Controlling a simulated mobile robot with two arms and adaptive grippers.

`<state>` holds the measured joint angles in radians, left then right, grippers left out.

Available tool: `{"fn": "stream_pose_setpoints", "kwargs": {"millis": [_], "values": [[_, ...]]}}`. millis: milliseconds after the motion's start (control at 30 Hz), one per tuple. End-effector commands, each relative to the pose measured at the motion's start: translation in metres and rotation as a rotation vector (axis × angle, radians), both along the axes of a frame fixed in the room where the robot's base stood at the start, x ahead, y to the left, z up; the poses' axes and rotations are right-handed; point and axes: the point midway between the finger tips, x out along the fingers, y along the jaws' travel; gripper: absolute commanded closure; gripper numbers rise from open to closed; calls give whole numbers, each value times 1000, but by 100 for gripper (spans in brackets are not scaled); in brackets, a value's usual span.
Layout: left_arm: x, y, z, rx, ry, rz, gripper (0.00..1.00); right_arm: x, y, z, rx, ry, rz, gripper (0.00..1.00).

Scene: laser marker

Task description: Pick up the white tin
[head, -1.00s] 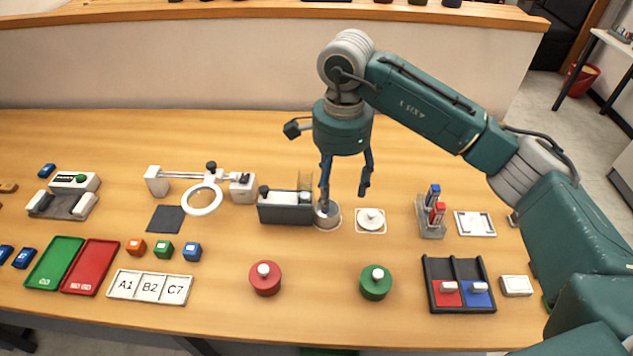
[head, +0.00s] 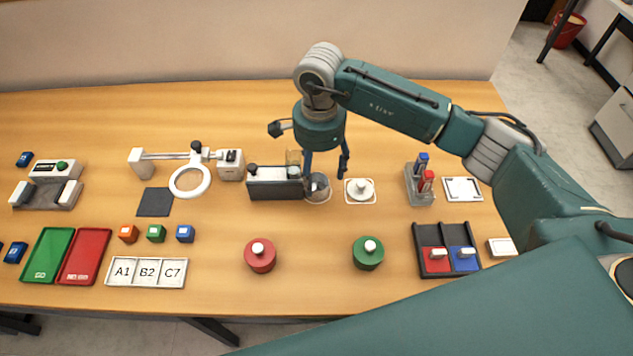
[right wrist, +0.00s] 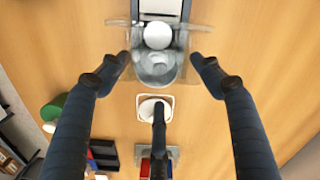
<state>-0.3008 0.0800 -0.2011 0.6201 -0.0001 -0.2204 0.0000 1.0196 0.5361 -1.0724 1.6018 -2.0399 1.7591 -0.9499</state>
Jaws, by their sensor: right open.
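My right gripper (head: 325,173) is open and points down over the bench, at a round pale grey-white vessel (head: 319,188) beside the dark box. In the right wrist view the open fingertips (right wrist: 161,60) lie on either side of this vessel (right wrist: 157,68); a white ball-like top shows at its far side. I cannot tell whether the fingers touch it. A white round piece with a knob (head: 361,189) sits on a square white pad just to the right; it also shows in the wrist view (right wrist: 152,107). Which of these two is the white tin is unclear. My left gripper is out of view.
The dark box (head: 275,184) stands close left of the gripper. A grey holder with blue and red items (head: 420,190) stands to the right. Red (head: 260,257) and green (head: 368,254) knobbed tins stand in front. A ring magnifier (head: 190,182) is further left.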

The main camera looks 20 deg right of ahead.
Motion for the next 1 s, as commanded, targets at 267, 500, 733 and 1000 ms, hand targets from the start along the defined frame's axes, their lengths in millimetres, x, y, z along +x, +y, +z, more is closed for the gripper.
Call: {"fn": "stream_pose_setpoints", "kwargs": {"millis": [267, 500, 733, 1000], "values": [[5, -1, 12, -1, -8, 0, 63, -1, 1, -24, 0, -1, 1, 35], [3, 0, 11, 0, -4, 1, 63, 0, 1, -25, 1, -2, 1, 47], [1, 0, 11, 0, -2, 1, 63, 0, 1, -25, 0, -1, 0, 93], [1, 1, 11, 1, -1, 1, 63, 0, 1, -24, 1, -2, 0, 100]]}}
